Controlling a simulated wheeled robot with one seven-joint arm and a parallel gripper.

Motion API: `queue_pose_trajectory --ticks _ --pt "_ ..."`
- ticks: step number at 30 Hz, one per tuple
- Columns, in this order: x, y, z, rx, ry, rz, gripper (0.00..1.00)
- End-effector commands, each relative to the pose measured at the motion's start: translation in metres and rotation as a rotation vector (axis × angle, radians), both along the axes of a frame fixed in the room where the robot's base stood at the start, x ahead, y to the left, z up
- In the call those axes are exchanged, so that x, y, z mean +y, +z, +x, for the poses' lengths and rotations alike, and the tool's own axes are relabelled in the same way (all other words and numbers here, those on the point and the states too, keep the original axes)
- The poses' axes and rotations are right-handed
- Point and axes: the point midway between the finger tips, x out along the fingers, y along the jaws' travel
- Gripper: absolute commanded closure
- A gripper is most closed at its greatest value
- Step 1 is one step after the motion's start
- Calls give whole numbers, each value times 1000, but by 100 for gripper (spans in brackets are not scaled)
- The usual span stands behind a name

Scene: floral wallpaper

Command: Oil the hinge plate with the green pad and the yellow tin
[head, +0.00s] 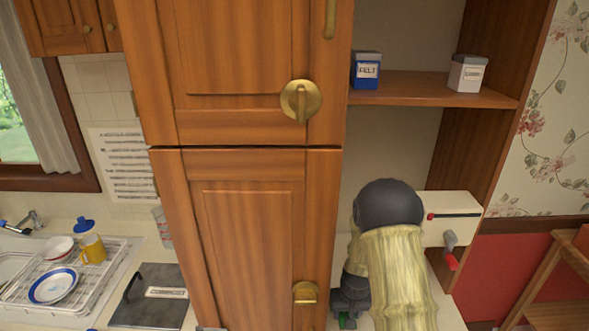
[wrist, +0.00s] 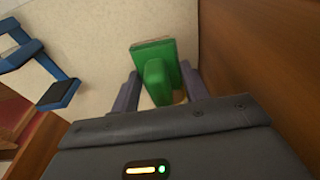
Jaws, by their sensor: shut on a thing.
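The green pad (wrist: 157,80) is between the two fingers of my gripper (wrist: 163,88) in the wrist view, with a tan edge at its far end. My gripper is shut on its upright green grip. In the head view my gripper (head: 348,305) is low behind the cabinet's right edge, partly hidden by my arm, with a little green showing beneath. A small yellowish patch shows beside the pad in the wrist view; I cannot tell what it is. I cannot make out the yellow tin or the hinge plate for certain.
A tall wooden cabinet (head: 248,215) with brass fittings stands left of my arm. A cream box with a red-handled crank (head: 450,212) is right. A shelf (head: 420,88) holds a blue FELT tin (head: 366,72) and a white tin (head: 466,73). A dish rack (head: 98,285) is far left.

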Motion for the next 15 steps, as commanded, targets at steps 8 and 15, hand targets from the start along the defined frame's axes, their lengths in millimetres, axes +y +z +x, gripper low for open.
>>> queue_pose_trajectory --ticks 8,15 --pt "0 -4 5 1 -1 -1 73" --pt "-1 -18 -6 6 -3 -1 73"
